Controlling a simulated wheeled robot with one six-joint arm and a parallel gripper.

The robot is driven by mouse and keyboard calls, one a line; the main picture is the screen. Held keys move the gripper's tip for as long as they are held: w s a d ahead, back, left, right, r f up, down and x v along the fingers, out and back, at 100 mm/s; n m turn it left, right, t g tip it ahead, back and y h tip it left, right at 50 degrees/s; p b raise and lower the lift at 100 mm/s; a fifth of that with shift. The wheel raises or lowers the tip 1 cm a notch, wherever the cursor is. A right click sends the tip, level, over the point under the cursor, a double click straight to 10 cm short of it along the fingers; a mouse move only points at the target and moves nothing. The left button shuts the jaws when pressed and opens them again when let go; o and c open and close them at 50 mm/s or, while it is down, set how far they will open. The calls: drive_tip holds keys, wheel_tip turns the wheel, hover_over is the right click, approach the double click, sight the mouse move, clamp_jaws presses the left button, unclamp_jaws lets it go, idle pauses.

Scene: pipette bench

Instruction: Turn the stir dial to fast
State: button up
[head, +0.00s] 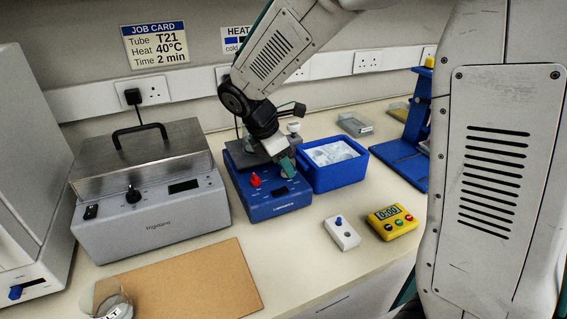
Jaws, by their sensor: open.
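A blue bench device (270,206) with a grey top plate stands at the middle of the bench, looking like a stirrer. A red dial (255,180) shows on the left of its sloping front, and a small dark display sits lower on that front. My gripper (287,165) is open and points down over the right part of the device's front, right of the red dial. It hides that part of the panel, so any dial there cannot be made out. I cannot tell whether the fingers touch anything.
A grey lidded bath (160,221) stands close on the left. A blue tub (339,176) of clear items stands close on the right. In front are a white switch box (342,233), a yellow timer (392,222) and a brown board (196,283). A blue stand (417,125) is at the back right.

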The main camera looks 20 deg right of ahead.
drive_tip(key=shift+d+f, duration=0.1)
drive_tip(key=shift+f, duration=0.2)
clamp_jaws()
